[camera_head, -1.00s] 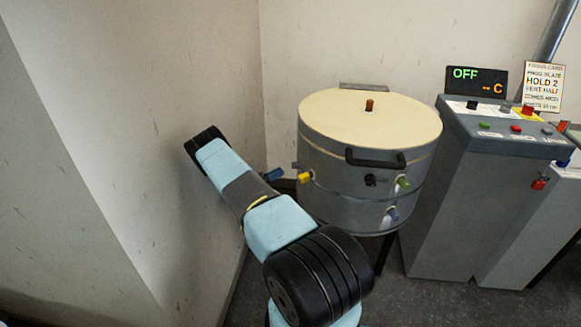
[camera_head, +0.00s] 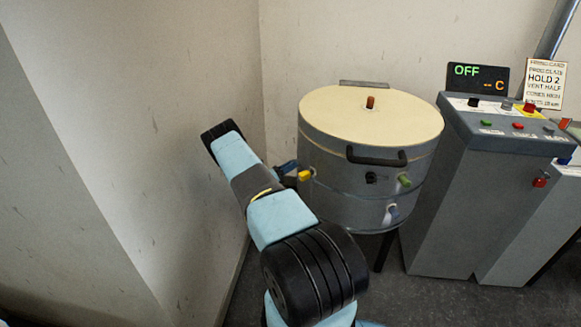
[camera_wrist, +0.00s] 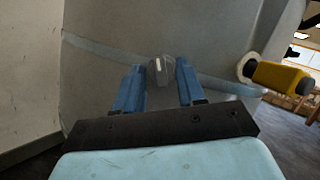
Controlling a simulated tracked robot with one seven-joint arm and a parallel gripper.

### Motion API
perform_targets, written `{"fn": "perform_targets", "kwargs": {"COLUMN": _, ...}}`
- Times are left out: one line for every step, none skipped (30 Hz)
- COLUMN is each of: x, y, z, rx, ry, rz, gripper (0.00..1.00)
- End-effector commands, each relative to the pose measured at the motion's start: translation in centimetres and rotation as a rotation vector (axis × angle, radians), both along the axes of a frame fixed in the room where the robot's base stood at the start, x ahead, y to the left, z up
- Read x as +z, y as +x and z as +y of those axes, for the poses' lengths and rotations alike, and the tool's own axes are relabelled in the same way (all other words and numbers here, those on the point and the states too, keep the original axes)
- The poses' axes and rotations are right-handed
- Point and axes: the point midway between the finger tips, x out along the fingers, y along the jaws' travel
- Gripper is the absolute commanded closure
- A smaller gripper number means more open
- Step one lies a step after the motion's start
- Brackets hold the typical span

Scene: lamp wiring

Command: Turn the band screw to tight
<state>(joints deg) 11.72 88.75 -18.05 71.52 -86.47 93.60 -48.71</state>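The band screw (camera_wrist: 160,72) is a small grey knob on the side of the round metal kiln, on a pale band (camera_wrist: 105,46) that runs around the wall. My gripper (camera_wrist: 160,66) points at the kiln wall with its two blue fingers apart. One finger is on each side of the screw. A gap shows between the screw and the left finger; the right finger is closer, and I cannot tell if it touches. In the head view the kiln (camera_head: 340,165) stands in the corner. My gripper (camera_head: 286,168) is at its left side, partly hidden by my arm, and the screw is hidden there.
A yellow peg-like fitting (camera_wrist: 278,76) sticks out of the kiln wall right of my gripper; it also shows in the head view (camera_head: 304,176). A grey control cabinet (camera_head: 455,185) stands at the right, its display (camera_head: 478,78) reading OFF. A bare wall (camera_head: 130,130) is close at the left.

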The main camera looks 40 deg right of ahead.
Motion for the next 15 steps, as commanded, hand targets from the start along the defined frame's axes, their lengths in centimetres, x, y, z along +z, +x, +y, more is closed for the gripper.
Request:
{"fn": "perform_targets", "kwargs": {"x": 0.02, "y": -0.03, "z": -0.07, "rx": 0.000, "ry": 0.000, "rz": 0.000, "gripper": 0.61}}
{"fn": "perform_targets", "kwargs": {"x": 0.03, "y": -0.03, "z": -0.09, "rx": 0.000, "ry": 0.000, "rz": 0.000, "gripper": 0.61}}
{"fn": "perform_targets", "kwargs": {"x": 0.03, "y": -0.03, "z": -0.09, "rx": 0.000, "ry": 0.000, "rz": 0.000, "gripper": 0.61}}
{"fn": "perform_targets", "kwargs": {"x": 0.03, "y": -0.03, "z": -0.09, "rx": 0.000, "ry": 0.000, "rz": 0.000, "gripper": 0.61}}
{"fn": "perform_targets", "kwargs": {"x": 0.03, "y": -0.03, "z": -0.09, "rx": 0.000, "ry": 0.000, "rz": 0.000, "gripper": 0.61}}
{"fn": "perform_targets", "kwargs": {"x": 0.02, "y": -0.03, "z": -0.08, "rx": 0.000, "ry": 0.000, "rz": 0.000, "gripper": 0.61}}
{"fn": "perform_targets", "kwargs": {"x": 0.03, "y": -0.02, "z": -0.08, "rx": 0.000, "ry": 0.000, "rz": 0.000, "gripper": 0.61}}
{"fn": "perform_targets", "kwargs": {"x": 0.03, "y": -0.02, "z": -0.08, "rx": 0.000, "ry": 0.000, "rz": 0.000, "gripper": 0.63}}
{"fn": "perform_targets", "kwargs": {"x": 0.03, "y": -0.02, "z": -0.08, "rx": 0.000, "ry": 0.000, "rz": 0.000, "gripper": 0.66}}
{"fn": "perform_targets", "kwargs": {"x": 0.04, "y": -0.03, "z": -0.08, "rx": 0.000, "ry": 0.000, "rz": 0.000, "gripper": 0.69}}
{"fn": "perform_targets", "kwargs": {"x": 0.03, "y": -0.02, "z": -0.07, "rx": 0.000, "ry": 0.000, "rz": 0.000, "gripper": 0.72}}
{"fn": "perform_targets", "kwargs": {"x": 0.03, "y": -0.02, "z": -0.07, "rx": 0.000, "ry": 0.000, "rz": 0.000, "gripper": 0.76}}
{"fn": "perform_targets", "kwargs": {"x": 0.03, "y": -0.01, "z": -0.07, "rx": 0.000, "ry": 0.000, "rz": 0.000, "gripper": 0.79}}
{"fn": "perform_targets", "kwargs": {"x": 0.03, "y": -0.01, "z": -0.07, "rx": 0.000, "ry": 0.000, "rz": 0.000, "gripper": 0.82}}
{"fn": "perform_targets", "kwargs": {"x": 0.02, "y": 0.00, "z": -0.07, "rx": 0.000, "ry": 0.000, "rz": 0.000, "gripper": 0.86}}
